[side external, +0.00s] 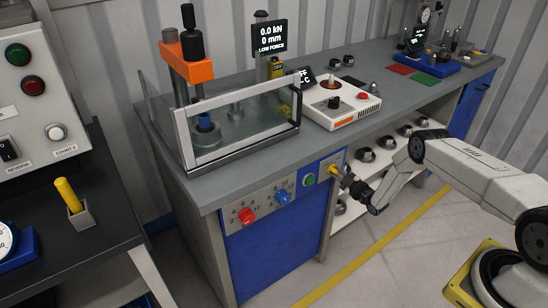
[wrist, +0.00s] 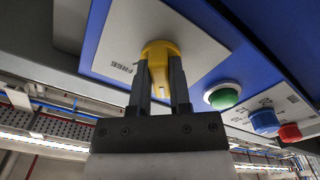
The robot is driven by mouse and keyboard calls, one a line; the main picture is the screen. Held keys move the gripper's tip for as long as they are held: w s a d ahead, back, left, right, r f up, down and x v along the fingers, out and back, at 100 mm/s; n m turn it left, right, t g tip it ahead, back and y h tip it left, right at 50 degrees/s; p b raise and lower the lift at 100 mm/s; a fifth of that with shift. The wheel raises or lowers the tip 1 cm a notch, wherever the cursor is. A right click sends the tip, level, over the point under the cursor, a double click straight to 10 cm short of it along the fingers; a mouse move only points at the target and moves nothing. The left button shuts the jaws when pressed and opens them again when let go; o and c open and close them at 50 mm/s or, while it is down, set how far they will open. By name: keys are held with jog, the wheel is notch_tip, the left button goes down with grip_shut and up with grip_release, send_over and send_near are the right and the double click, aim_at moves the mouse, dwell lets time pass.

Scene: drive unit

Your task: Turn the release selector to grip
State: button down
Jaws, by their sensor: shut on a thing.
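The release selector is a yellow knob (wrist: 160,48) on a light plate (wrist: 115,38) set in the blue front panel. The word FREE shows on the plate left of the knob in the wrist view; no GRIP label is readable. My gripper (wrist: 161,82) is shut on the knob, one dark finger on each side. In the side external view my gripper (side external: 343,176) reaches the bench front from the right, at the small yellow selector (side external: 333,169). Which way the selector points is hard to tell.
A green button (wrist: 223,96), a blue knob (wrist: 264,121) and a red knob (wrist: 290,132) sit beside the selector on the panel. Open shelves with several round parts (side external: 365,155) lie behind my wrist. The floor (side external: 400,245) before the bench is clear.

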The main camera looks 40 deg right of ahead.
jog(key=c, duration=0.6)
grip_release()
jog(key=shift+o, duration=0.2)
jog(key=shift+s, duration=0.1)
jog(key=s, duration=0.7)
jog(key=shift+s, duration=0.3)
